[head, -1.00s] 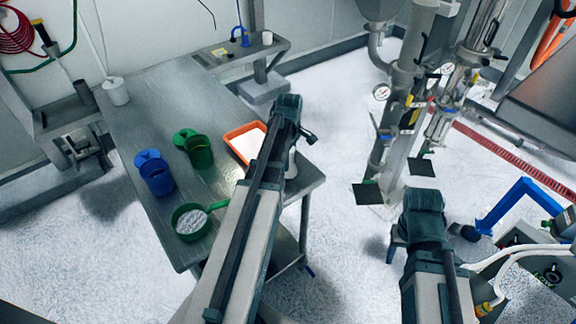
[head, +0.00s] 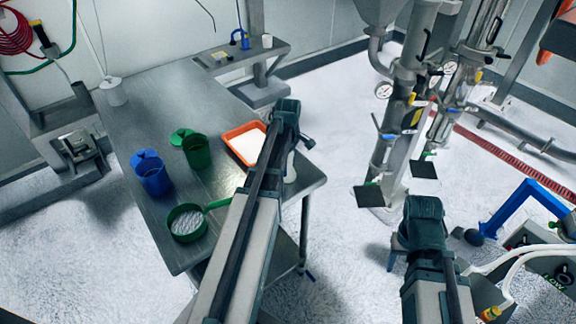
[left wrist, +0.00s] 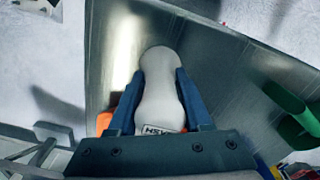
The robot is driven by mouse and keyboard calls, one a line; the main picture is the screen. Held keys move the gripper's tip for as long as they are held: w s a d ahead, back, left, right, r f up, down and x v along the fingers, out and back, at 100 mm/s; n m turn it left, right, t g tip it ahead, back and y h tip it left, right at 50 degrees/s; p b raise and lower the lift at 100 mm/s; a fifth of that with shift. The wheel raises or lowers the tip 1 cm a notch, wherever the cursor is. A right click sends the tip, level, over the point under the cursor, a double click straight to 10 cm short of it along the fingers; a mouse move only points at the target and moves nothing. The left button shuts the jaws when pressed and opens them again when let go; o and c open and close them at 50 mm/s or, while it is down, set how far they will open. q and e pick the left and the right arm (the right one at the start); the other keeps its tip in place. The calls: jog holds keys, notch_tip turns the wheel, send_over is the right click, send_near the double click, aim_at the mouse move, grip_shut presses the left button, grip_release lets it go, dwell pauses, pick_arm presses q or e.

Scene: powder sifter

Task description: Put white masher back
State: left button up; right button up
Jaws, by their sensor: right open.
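The white masher (left wrist: 160,70) is pale, waisted and bottle-shaped, with a dark-lettered label at its near end. In the left wrist view it lies between the two blue fingers of my left gripper (left wrist: 159,78), which press against both its sides. In the head view only a bit of the white masher (head: 291,166) shows beside my left arm, over the table's right corner; the left fingers are hidden there. I cannot tell whether its base touches the table. My right gripper (head: 396,258) is partly hidden below my right arm, open, over the floor away from the table.
The steel table (head: 150,105) carries an orange tray (head: 228,132) with white contents, a green jug (head: 196,152), a blue jug (head: 152,175) and a green sieve (head: 187,222) with white powder. A white pot (head: 113,92) stands at the back. Steel pipework (head: 400,110) stands right.

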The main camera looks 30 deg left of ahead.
pick_arm(q)
jog(key=shift+o, duration=1.1)
notch_tip(320, 180, up, 12)
jog(key=p, duration=1.2)
jog(key=shift+r, duration=0.2)
